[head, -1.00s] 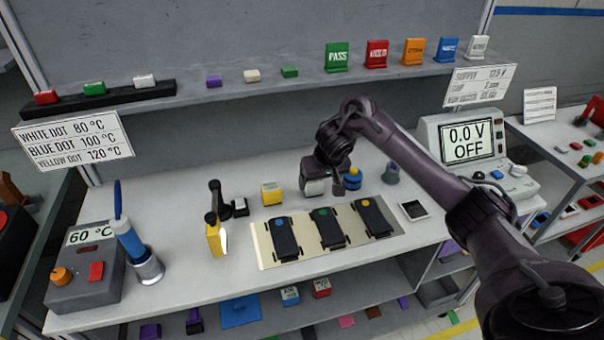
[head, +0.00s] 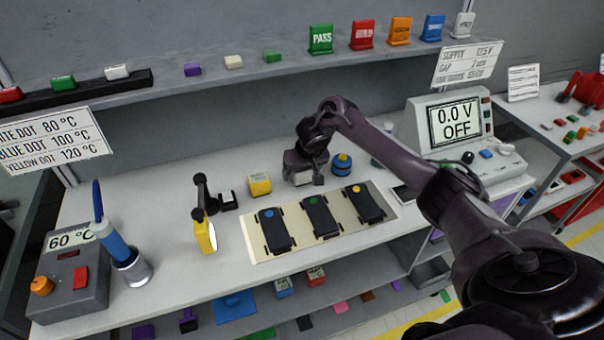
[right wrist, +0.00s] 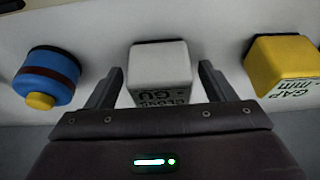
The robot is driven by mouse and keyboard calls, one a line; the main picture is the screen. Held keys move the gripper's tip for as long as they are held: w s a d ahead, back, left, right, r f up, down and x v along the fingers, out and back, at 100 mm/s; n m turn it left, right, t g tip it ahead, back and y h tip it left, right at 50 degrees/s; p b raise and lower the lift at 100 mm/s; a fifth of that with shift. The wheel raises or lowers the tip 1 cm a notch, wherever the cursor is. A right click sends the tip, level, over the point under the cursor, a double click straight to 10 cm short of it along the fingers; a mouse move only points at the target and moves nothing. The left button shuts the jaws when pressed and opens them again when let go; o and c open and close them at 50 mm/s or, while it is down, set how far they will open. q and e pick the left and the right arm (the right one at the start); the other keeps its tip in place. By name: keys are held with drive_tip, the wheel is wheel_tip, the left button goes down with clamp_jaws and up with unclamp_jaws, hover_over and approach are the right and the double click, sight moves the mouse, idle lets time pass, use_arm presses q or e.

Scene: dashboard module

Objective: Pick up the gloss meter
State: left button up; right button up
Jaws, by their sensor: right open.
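The gloss meter is a small white block (right wrist: 160,66) with dark lettering on its lower face, in the middle of the right wrist view. In the head view it shows as a pale block (head: 297,178) on the bench, partly hidden by my right gripper (head: 305,172). My right gripper (right wrist: 158,86) is open, with one finger on each side of the gloss meter and a visible gap at each side. I cannot tell how far down the fingers reach. My left gripper is out of view.
A yellow gap gauge (right wrist: 284,66) stands on one side and a blue round pot (right wrist: 46,76) on the other, both close by. A pale tray (head: 262,250) with three black modules lies in front. A voltage supply (head: 412,130) stands at the right.

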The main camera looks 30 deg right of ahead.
drive_tip(key=c, duration=1.1)
drive_tip(key=shift+r, duration=0.1)
drive_tip(key=shift+c, duration=0.3)
